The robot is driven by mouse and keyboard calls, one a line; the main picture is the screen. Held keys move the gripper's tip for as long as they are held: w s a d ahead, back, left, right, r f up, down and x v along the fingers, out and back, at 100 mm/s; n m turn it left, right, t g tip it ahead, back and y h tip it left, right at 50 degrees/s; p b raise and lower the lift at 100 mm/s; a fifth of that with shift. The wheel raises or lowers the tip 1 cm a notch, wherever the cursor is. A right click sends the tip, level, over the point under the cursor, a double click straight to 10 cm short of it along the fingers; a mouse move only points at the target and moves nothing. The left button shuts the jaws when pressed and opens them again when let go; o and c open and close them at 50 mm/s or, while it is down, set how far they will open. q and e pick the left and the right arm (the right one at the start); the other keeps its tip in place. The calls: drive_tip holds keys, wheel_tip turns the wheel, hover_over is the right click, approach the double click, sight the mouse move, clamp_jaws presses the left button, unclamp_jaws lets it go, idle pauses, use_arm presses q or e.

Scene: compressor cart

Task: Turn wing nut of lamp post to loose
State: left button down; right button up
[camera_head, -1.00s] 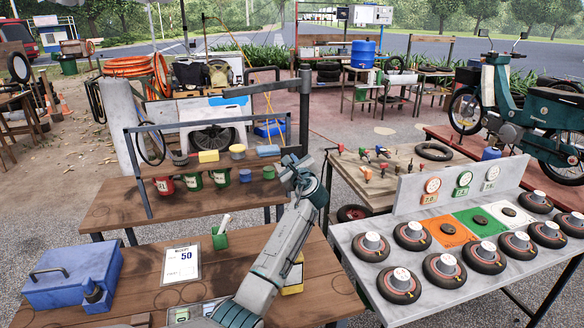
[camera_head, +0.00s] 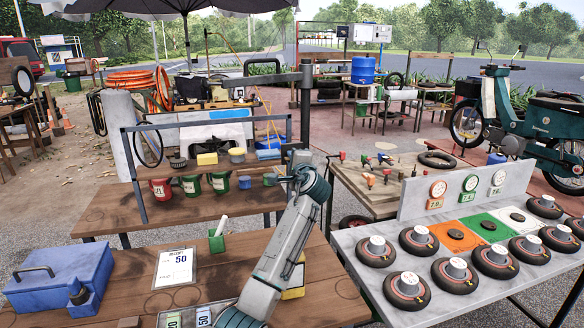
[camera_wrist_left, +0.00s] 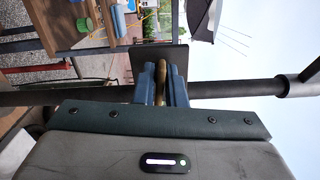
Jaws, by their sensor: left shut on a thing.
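The dark lamp post (camera_head: 305,112) stands upright behind the rear bench in the head view, with a side arm reaching left. In the left wrist view its dark pipe (camera_wrist_left: 225,90) runs across the picture. My left gripper (camera_head: 290,168) is at the post, below the side arm. In the left wrist view the left gripper (camera_wrist_left: 161,88) has its blue fingers shut on the brass-coloured wing nut (camera_wrist_left: 161,78). Much of the nut is hidden between the fingers, and its turn angle is hard to tell. In the head view my gripper hides the nut. My right gripper is not in view.
A rear bench (camera_head: 110,215) carries a rack (camera_head: 205,122) with several cans. On the front bench are a blue toolbox (camera_head: 50,275), a price card (camera_head: 176,266) and a green cup (camera_head: 216,242). A table with several wheels (camera_head: 480,300) stands close on the right.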

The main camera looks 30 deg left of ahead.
use_arm(q)
drive_tip(key=shift+f+n+b, duration=0.3)
drive_tip(key=shift+n+b, duration=0.3)
drive_tip(key=shift+n, duration=0.3)
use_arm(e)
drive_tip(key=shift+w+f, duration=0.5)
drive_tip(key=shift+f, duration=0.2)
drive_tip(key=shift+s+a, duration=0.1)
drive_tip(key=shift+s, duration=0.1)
use_arm(q)
drive_tip(key=c, duration=1.6)
unclamp_jaws()
drive_tip(key=shift+s+r, duration=0.1)
drive_tip(key=shift+r, duration=0.05)
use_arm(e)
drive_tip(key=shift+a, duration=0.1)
